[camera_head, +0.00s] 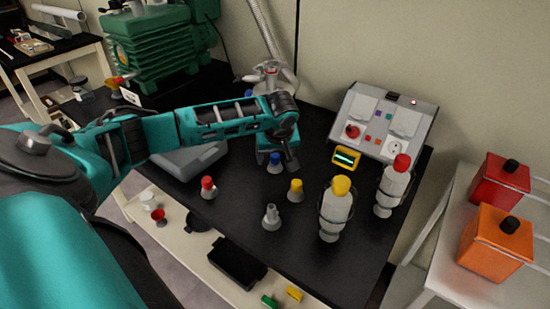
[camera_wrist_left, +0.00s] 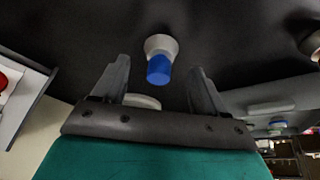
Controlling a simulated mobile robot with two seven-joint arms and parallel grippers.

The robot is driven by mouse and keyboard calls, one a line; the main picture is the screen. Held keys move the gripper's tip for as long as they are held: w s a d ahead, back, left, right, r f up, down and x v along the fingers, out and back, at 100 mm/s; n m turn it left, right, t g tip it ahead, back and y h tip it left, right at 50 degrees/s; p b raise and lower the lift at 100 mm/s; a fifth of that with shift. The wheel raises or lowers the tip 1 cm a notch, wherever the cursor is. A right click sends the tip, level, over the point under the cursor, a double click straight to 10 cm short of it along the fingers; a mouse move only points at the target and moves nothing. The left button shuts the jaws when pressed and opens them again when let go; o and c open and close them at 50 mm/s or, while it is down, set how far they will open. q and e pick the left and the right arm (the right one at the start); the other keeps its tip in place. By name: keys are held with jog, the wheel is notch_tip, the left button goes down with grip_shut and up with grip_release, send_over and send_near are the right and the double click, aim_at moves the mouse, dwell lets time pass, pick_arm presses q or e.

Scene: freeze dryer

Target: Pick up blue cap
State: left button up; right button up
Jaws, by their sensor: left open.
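In the left wrist view a blue cap (camera_wrist_left: 158,69) on a pale flask (camera_wrist_left: 160,45) lies between and beyond the two fingertips of my left gripper (camera_wrist_left: 159,66). The fingers are open, with nothing held. The gap to the cap is hard to judge. Another blue spot (camera_head: 248,93) shows behind my left arm, mostly hidden. My right gripper is not in view.
A red-capped flask (camera_head: 208,187), a yellow-capped flask (camera_head: 295,190) and an uncapped flask (camera_head: 271,217) stand nearby. Two larger bottles, yellow-capped (camera_head: 336,210) and red-capped (camera_head: 393,187), stand to the right. A control box (camera_head: 388,120) and a yellow display (camera_head: 345,157) are behind.

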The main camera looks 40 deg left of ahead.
pick_arm(q)
jog(key=x, duration=0.2)
jog(key=shift+f, duration=0.25)
jog(key=shift+a, duration=0.1)
jog(key=c, duration=1.2)
